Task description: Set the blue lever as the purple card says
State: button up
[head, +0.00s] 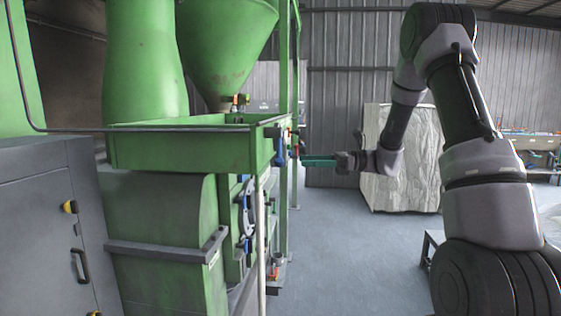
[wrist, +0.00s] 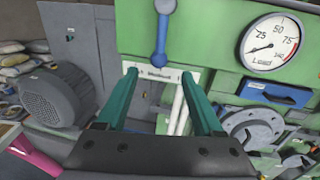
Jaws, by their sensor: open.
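The blue lever (wrist: 161,36) stands near upright on the green machine panel in the wrist view, with a round end at the bottom and its top cut by the frame edge. In the head view a small blue part (head: 281,152), probably this lever, shows on the machine's side. My gripper (wrist: 159,75) is open, its teal fingers spread below and either side of the lever, apparently not touching it. It also shows from the side in the head view (head: 304,162), facing the machine. No purple card can be made out clearly; a magenta object (wrist: 35,165) lies at the lower left.
A white label (wrist: 155,75) with unreadable text shows between the fingers. A round gauge (wrist: 272,44) and a blue plate (wrist: 274,92) are to the right. A grey motor (wrist: 50,98) is left. In the head view, a thin rail (head: 261,240) stands by the machine; floor (head: 345,265) is clear to its right.

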aim_at(280, 161)
jog(key=a, duration=0.9)
grip_shut()
dwell(1.2)
